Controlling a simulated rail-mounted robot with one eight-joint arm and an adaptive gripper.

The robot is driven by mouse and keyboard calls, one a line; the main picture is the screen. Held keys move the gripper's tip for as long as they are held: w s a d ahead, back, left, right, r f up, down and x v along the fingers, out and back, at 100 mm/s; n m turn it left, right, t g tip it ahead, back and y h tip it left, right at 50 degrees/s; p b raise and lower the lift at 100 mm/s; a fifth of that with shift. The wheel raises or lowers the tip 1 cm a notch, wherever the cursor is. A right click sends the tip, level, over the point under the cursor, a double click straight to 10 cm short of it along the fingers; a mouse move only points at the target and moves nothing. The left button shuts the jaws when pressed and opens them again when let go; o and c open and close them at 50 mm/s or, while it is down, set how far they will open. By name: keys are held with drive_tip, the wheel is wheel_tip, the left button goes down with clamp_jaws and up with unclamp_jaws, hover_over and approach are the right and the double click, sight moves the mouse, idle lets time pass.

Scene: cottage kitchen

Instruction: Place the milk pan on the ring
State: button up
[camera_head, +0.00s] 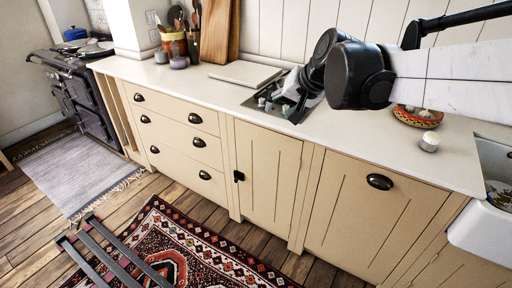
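My arm reaches in from the right over the counter. My gripper (288,101) is low over a dark inset panel (251,101) in the worktop, possibly a hob. Arm and gripper cover much of this panel, and no ring can be made out. Whether the fingers are open or hold something cannot be told. No milk pan can be surely identified. A blue pot (75,34) stands on the dark range (72,68) at the far left, with a dark flat pan-like shape (97,48) near it.
A pale board (245,73) lies left of the panel. Upright wooden boards (218,32) and a utensil crock (174,44) stand behind. A patterned bowl (417,117) and small white jar (429,142) sit right, near the sink (484,232). The front worktop is clear.

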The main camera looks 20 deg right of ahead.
drive_tip(key=s+a+f+n, duration=0.1)
drive_tip(key=s+a+f, duration=0.1)
drive_tip(key=s, duration=0.4)
drive_tip(key=s+a+f+n+h, duration=0.1)
drive_tip(key=s+f+n, duration=0.1)
drive_tip(key=s, duration=0.5)
drive_tip(key=s+a+f+n+h, duration=0.1)
drive_tip(key=s+a+f+n, duration=0.1)
drive_tip(key=s+f, duration=0.2)
drive_tip(key=s, duration=0.3)
drive_tip(key=shift+s+a+g, duration=0.15)
drive_tip(key=shift+a+g, duration=0.15)
drive_tip(key=shift+g, duration=0.1)
idle(0.6)
